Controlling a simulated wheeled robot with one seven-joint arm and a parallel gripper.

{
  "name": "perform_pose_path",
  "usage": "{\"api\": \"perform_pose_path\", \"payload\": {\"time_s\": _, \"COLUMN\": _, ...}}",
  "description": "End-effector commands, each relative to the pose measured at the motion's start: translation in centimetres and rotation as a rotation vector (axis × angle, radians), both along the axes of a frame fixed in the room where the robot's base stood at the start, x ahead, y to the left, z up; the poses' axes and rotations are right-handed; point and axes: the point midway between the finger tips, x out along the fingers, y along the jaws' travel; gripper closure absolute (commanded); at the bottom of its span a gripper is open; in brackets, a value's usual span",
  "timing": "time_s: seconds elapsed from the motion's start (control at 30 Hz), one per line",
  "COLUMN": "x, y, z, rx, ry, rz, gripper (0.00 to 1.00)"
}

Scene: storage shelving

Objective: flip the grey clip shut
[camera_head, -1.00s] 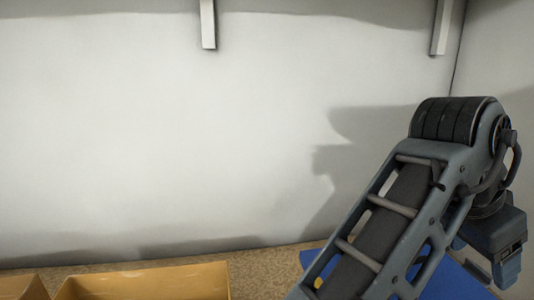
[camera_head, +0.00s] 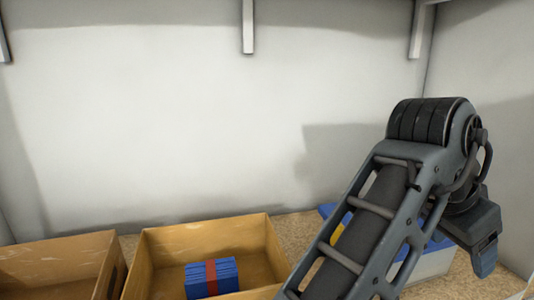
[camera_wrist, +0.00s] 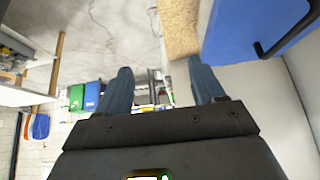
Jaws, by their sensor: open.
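A box with a blue lid (camera_head: 328,211) and a pale grey body (camera_head: 434,264) stands at the right of the shelf, largely hidden behind my arm. A small yellow part shows through the arm's frame. In the wrist view a blue surface (camera_wrist: 245,28) with a dark handle-like bar (camera_wrist: 287,36) fills the upper right. It may be this box. I cannot make out the grey clip in either view. My gripper (camera_wrist: 163,86) is open, its two fingers apart with nothing between them. The blue surface is beyond the right finger, and I see no contact.
An open tan box (camera_head: 170,245) holding a blue stack with a red band (camera_head: 211,277) stands left of my arm. Another tan box (camera_head: 55,262) stands further left. The wall is behind, with brackets (camera_head: 248,28) above. Right of the arm is a side wall.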

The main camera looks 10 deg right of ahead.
Motion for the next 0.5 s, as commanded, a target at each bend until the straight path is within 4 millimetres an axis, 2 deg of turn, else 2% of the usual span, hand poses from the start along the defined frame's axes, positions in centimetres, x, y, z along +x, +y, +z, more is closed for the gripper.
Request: {"api": "perform_pose_path", "payload": {"time_s": 0.5, "x": 0.7, "y": -4.1, "z": 1.1, "rx": -0.213, "ry": -0.033, "rz": 0.074, "gripper": 0.32}}
